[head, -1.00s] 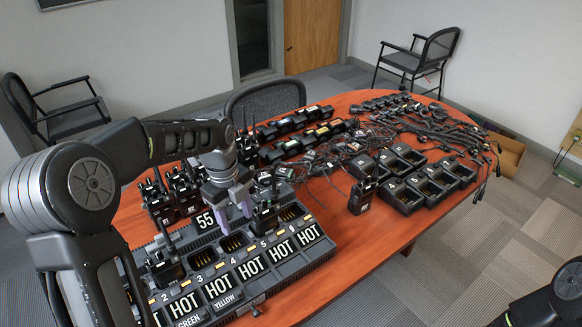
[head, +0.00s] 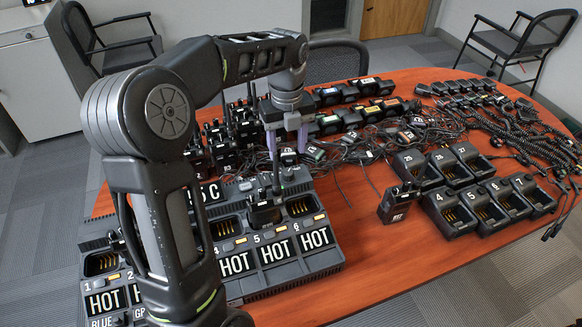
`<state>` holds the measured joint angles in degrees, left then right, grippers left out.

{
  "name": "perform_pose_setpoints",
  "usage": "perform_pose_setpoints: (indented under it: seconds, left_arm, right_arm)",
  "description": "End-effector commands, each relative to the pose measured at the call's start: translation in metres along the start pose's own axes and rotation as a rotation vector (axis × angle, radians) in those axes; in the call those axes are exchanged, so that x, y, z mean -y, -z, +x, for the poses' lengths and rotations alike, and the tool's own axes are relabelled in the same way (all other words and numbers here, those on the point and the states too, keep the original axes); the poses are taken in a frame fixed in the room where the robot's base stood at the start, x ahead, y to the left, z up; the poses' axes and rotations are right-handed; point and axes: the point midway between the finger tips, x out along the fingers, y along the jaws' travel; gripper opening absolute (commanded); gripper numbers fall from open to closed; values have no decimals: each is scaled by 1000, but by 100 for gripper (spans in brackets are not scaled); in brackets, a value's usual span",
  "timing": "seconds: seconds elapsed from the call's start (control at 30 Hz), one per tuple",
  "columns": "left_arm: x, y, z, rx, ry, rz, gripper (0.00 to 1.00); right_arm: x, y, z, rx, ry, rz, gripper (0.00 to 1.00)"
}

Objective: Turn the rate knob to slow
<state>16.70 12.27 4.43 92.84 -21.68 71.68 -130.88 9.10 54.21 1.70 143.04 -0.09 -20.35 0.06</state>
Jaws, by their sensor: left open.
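A grey multi-slot charger (head: 290,290) with several HOT labels stands at the table's near edge. My left arm crosses in front of its middle and hides part of its front. I cannot make out the rate knob for certain in this view. My left gripper (head: 287,143) points down with its two lavender fingers apart and nothing between them. It appears above and behind the charger's right half, near the antenna of a black radio (head: 264,208) seated in a slot. My right gripper is not in view.
Several black radios (head: 222,142) stand behind the charger. Tangled cables and headsets (head: 480,125) cover the table's right and middle. Smaller chargers (head: 447,212) and an upright radio (head: 394,207) stand to the right. Bare table (head: 400,270) shows at the front right.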

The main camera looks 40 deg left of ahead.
Motion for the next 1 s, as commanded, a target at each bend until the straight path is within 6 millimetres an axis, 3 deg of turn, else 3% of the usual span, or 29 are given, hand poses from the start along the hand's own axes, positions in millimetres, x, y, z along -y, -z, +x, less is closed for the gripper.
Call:
perform_pose_setpoints:
  seconds: [0.23,0.6,1.0]
  left_arm:
    - [0,0,16,-3,-2,0,54]
    - [0,0,70,-2,-2,0,54]
    - [0,0,79,0,0,0,53]
  right_arm:
    - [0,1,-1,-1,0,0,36]
    - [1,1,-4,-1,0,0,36]
    - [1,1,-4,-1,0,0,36]
